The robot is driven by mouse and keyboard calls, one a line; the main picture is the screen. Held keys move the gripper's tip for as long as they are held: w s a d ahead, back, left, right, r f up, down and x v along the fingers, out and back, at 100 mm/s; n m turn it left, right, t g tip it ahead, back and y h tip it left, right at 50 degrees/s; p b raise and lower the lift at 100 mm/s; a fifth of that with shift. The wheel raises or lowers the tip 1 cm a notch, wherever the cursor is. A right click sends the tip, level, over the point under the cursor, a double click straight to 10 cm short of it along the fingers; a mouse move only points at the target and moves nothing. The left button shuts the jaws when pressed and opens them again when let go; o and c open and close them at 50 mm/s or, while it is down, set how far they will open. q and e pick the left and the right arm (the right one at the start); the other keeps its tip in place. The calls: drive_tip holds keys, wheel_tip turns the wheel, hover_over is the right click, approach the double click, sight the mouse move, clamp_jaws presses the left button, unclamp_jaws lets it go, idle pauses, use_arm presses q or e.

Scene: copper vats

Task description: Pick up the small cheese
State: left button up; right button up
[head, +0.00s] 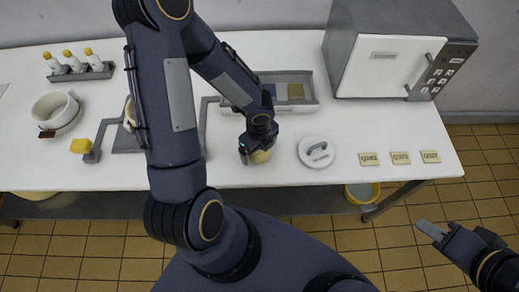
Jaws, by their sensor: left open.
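A small round yellowish thing (261,156), which looks like the small cheese, is on the white table near its front edge. My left gripper (258,148) is directly above it, pointing down, with its jaws open. The gripper and wrist hide most of the cheese, and I cannot tell whether the fingers touch it. My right gripper (433,232) is low at the right, off the table's front corner and over the floor. I see no object in it, and its jaw opening is unclear.
A lidded disc with a handle (314,158) is just right of the cheese. Behind are a grey tray (306,106) and an oven-like box (385,60).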

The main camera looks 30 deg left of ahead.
use_arm(q)
drive_tip(key=c, duration=1.2)
drive_tip(key=shift+c, duration=0.2)
drive_tip(key=shift+r, duration=0.2)
